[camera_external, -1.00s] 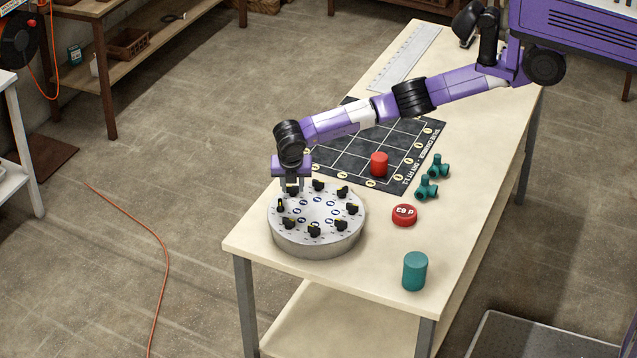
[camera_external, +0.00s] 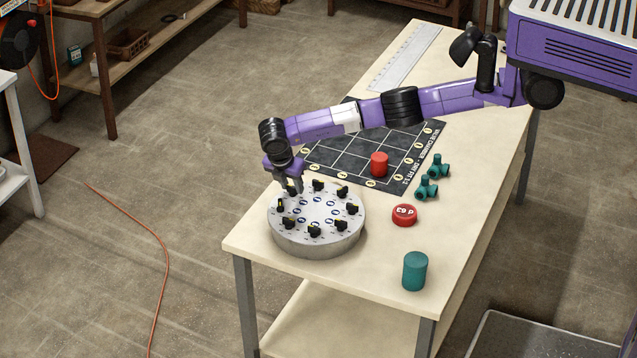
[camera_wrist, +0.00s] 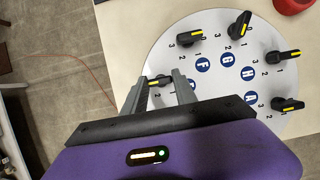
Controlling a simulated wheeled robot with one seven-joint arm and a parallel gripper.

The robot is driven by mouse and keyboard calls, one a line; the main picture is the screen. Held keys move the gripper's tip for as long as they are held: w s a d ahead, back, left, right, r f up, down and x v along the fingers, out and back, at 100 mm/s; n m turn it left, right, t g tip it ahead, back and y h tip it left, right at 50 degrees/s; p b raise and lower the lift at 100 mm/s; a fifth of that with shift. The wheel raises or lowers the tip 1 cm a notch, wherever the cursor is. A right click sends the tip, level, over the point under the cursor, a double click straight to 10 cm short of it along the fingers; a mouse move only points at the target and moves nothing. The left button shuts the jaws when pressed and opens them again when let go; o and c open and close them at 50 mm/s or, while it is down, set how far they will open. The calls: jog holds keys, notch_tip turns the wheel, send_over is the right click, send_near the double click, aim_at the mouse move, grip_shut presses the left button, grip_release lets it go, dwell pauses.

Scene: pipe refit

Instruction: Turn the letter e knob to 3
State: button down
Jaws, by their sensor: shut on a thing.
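The round grey-white dial plate (camera_external: 318,212) stands at the near left of the bench and carries several black knobs with yellow marks. In the wrist view, the knob between my fingers (camera_wrist: 160,81) sits beside the letter F (camera_wrist: 203,64), where E belongs. Its own blue letter badge is mostly hidden by a finger. My gripper (camera_wrist: 160,85) has one finger on each side of this knob and is shut on it. In the external view, my gripper (camera_external: 293,189) reaches down at the plate's far left rim, tilted. The number this knob points at cannot be read.
Neighbouring knobs, such as the F knob (camera_wrist: 188,38), stand close around the plate. A red disc (camera_external: 404,215), a teal cylinder (camera_external: 415,271), teal fittings (camera_external: 427,188) and a red cylinder (camera_external: 379,164) on a black grid mat (camera_external: 338,158) lie to the right.

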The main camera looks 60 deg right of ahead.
aim_at(287, 202)
jog(key=c, duration=1)
grip_release()
jog(key=v, duration=0.7)
jog(key=shift+a+r, duration=0.2)
jog(key=shift+r, duration=0.15)
